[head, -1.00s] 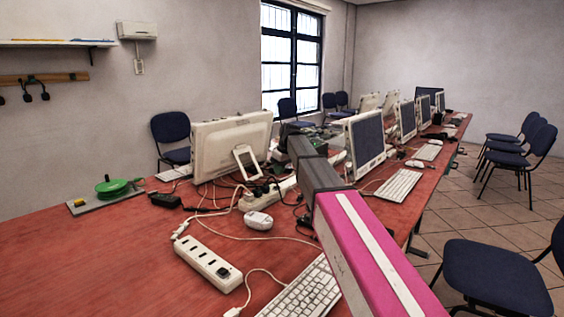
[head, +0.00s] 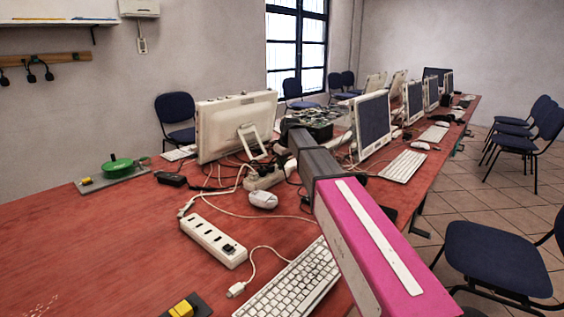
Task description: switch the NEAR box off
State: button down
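A white power strip (head: 213,241) with several sockets lies at an angle on the red table, left of the keyboard. A small black switch or plug (head: 229,249) sits at its right end; its position is too small to read. A second white strip (head: 265,178) lies farther back among cables, partly covered. Which box the task calls NEAR is not labelled; the first strip is closer to me. My pink and grey arm reaches from the lower right over the table. Its far end is by the cables, and I cannot make out the gripper there.
A keyboard (head: 292,279), a white mouse (head: 263,199) and loose cables lie around the near strip. A yellow block on a dark plate (head: 201,305) is at the bottom edge. A green round object (head: 117,164) stands at the left.

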jog(key=shift+s+a+f, duration=0.1)
jog(key=shift+s+f, duration=0.2)
jog(key=shift+s, duration=0.05)
jog(key=shift+w+f, duration=0.1)
jog(key=shift+w, duration=0.05)
jog(key=shift+w+d, duration=0.15)
jog(key=shift+d, duration=0.05)
jog(key=shift+w+d, duration=0.45)
jog(key=shift+w, duration=0.25)
jog(key=r, duration=0.4)
jog(key=shift+s+a+r, duration=0.25)
jog(key=shift+r, duration=0.1)
jog(key=s+a+v, duration=0.1)
jog(key=v, duration=0.9)
jog(key=shift+s, duration=0.2)
